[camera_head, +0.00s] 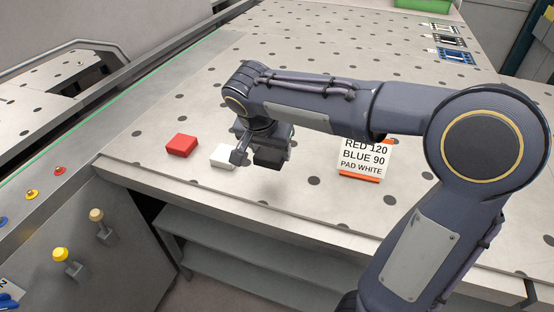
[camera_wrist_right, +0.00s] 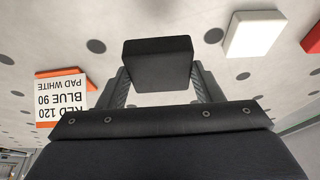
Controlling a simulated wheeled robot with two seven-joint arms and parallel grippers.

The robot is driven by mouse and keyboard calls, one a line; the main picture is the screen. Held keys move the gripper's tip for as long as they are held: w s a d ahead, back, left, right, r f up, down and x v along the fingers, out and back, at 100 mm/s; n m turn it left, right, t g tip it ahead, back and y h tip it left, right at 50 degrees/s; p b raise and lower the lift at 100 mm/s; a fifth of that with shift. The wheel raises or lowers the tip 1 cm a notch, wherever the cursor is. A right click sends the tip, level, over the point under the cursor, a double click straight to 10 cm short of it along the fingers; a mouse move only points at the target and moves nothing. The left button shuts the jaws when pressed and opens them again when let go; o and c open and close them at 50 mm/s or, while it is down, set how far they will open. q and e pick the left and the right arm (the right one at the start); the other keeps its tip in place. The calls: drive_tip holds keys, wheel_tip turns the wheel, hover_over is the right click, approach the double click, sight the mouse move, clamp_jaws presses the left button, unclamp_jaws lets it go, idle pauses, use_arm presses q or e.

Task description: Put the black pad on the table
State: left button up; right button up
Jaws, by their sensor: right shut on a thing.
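The black pad (camera_wrist_right: 158,62) is a dark block between the fingertips of my right gripper (camera_wrist_right: 160,80) in the right wrist view. In the head view the black pad (camera_head: 268,158) hangs under my right gripper (camera_head: 262,150), which is shut on it. The pad is over the light table (camera_head: 330,208) with dark round spots; a shadow lies below and in front of it, and it appears a little above the surface. A white pad (camera_head: 223,156) lies on the table just left of the gripper. A red pad (camera_head: 181,145) lies farther left. My left gripper is not in view.
A sign (camera_head: 366,157) reading RED 120, BLUE 90, PAD WHITE stands on an orange base to the right of the gripper. Several small cards (camera_head: 447,42) lie at the back right near a green bin (camera_head: 425,5). The table front edge is close below the pads.

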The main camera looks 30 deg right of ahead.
sight(276, 173)
drive_tip(key=shift+w+d+f, duration=0.2)
drive_tip(key=shift+d+f, duration=0.2)
drive_tip(key=shift+f, duration=0.2)
drive_tip(key=shift+w+d+f, duration=0.2)
drive_tip(key=shift+d+f, duration=0.2)
drive_tip(key=shift+f, duration=0.15)
drive_tip(key=x, duration=0.3)
drive_tip(key=shift+s+a+f, duration=0.15)
drive_tip(key=shift+s+f, duration=0.05)
drive_tip(key=shift+f, duration=0.25)
drive_tip(key=shift+f, duration=0.2)
drive_tip(key=o, duration=1)
drive_tip(key=shift+o, duration=0.2)
drive_tip(key=shift+r, duration=0.1)
